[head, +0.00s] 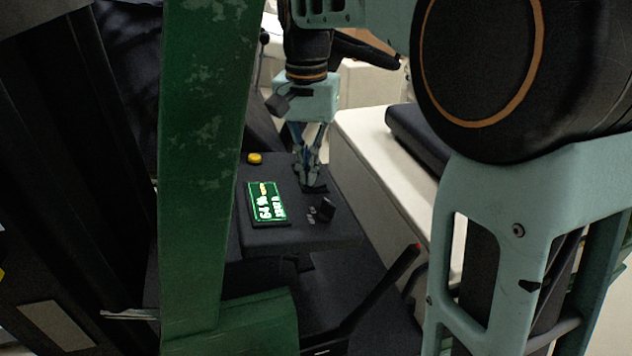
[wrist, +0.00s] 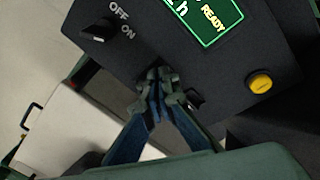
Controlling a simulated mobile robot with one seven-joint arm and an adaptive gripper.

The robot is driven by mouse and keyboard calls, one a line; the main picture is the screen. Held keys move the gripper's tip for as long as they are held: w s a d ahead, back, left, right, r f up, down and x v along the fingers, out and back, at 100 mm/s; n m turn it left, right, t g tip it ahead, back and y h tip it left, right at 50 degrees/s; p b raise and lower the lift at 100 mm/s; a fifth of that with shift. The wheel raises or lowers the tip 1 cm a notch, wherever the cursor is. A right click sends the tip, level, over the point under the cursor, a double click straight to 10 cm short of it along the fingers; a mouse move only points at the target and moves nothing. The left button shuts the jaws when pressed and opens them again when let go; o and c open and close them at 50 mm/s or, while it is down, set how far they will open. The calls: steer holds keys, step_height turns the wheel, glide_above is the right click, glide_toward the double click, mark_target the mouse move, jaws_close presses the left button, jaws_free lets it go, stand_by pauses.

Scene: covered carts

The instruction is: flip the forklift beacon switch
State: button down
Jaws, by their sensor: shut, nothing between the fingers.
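My gripper (head: 308,182) is shut and empty, with its fingertips down close over the forklift's dark dash panel (head: 290,236). In the wrist view the closed fingertips (wrist: 158,78) are at the panel's edge. A small black part (wrist: 195,98) sits right beside the fingers, partly hidden by them; I cannot tell whether they touch it. A black knob-like switch (wrist: 98,29) with OFF and ON labels stands apart from the fingers; it also shows in the head view (head: 326,209). Neither part shows a readable beacon label.
A lit green display (head: 267,202) reading READY and a yellow button (head: 255,159) are on the panel. A green post (head: 200,170) rises at the left of the panel. A white cart or cabinet (head: 375,165) stands close on the right.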

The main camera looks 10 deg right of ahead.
step_height(320, 180, up, 7)
steer(key=p, duration=0.6)
stand_by(0.5)
